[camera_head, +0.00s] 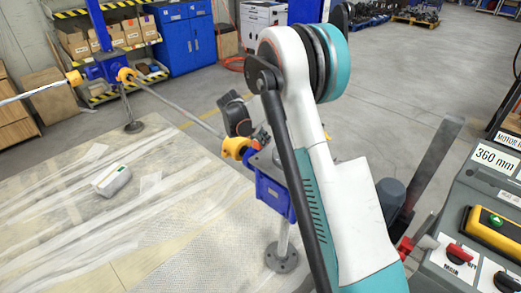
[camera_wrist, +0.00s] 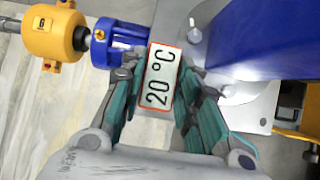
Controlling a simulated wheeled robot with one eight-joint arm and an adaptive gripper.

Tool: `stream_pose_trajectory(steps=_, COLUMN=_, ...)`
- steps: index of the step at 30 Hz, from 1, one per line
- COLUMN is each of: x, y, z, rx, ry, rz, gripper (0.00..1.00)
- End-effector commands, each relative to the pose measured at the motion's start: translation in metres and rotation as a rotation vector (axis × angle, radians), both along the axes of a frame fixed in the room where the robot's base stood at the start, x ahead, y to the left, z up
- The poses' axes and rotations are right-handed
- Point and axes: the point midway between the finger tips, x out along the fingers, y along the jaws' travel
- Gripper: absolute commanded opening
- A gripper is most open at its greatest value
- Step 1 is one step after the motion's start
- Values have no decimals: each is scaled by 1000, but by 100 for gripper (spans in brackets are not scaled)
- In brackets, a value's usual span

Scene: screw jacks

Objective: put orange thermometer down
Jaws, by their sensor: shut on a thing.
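The orange thermometer (camera_wrist: 160,78) shows in the wrist view as a white plate with an orange-red edge, reading 20 °C. My gripper (camera_wrist: 161,70) is shut on it, with a finger at each side. The plate is over the grey metal top plate of a blue screw jack (camera_wrist: 262,40); I cannot tell whether it touches that surface. In the head view, this jack (camera_head: 272,194) stands partly behind my arm. There the thermometer is too small and hidden to make out clearly.
A yellow coupling (camera_wrist: 55,33) and blue shaft flange (camera_wrist: 112,44) lie beside the held plate. A control panel (camera_head: 465,240) stands at the right. A second jack (camera_head: 107,68) and shelves are at the back left. A small wrapped package (camera_head: 111,180) lies on the sheeted platform.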

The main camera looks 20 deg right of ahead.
Motion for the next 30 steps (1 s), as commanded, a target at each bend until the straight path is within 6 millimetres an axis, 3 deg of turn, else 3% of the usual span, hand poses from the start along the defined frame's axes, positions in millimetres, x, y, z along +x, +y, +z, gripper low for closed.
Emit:
stream_pose_trajectory(steps=5, x=0, y=0, z=-12, rx=0, ry=0, rz=0, gripper=0)
stream_pose_trajectory(steps=12, x=0, y=0, z=-45, rx=0, ry=0, rz=0, gripper=0)
stream_pose_trajectory(steps=23, x=0, y=0, z=-48, rx=0, ry=0, rz=0, gripper=0)
stream_pose_trajectory(steps=24, x=0, y=0, z=-48, rx=0, ry=0, rz=0, gripper=32)
stream_pose_trajectory(steps=27, x=0, y=0, z=-47, rx=0, ry=0, rz=0, gripper=50)
stream_pose_trajectory(steps=30, x=0, y=0, z=-47, rx=0, ry=0, rz=0, gripper=50)
